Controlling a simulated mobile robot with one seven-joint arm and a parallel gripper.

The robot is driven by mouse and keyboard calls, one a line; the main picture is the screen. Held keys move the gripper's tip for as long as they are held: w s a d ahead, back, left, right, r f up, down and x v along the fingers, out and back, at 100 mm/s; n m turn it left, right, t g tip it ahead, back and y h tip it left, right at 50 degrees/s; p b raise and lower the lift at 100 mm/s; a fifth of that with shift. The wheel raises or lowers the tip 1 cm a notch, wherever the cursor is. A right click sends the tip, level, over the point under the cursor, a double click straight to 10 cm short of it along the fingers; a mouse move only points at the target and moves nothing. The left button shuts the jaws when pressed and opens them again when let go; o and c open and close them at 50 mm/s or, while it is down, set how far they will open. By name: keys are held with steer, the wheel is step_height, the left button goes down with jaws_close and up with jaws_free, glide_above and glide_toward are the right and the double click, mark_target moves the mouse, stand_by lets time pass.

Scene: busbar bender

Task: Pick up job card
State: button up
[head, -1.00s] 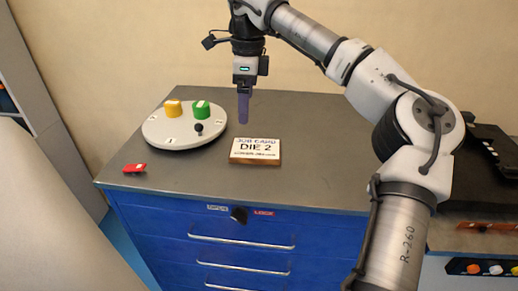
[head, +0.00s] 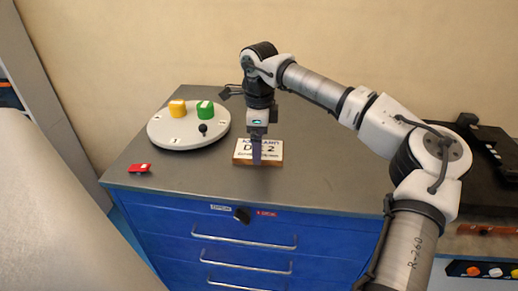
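The job card (head: 271,154) is a white card reading "JOB CARD DIE 2" on a wooden base, lying on the grey cabinet top near its front edge. The fingers overlap the card in this view. I cannot tell whether they touch it, or whether they are open or shut.
A round pale turntable (head: 180,139) with a yellow block (head: 177,109), a green block (head: 205,110) and a black knob stands left of the card. A red piece (head: 140,169) lies at the front left. Blue drawers (head: 245,240) are below. The top right of the card is clear.

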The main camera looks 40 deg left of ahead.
steer(key=shift+f, duration=0.9)
steer(key=c, duration=1)
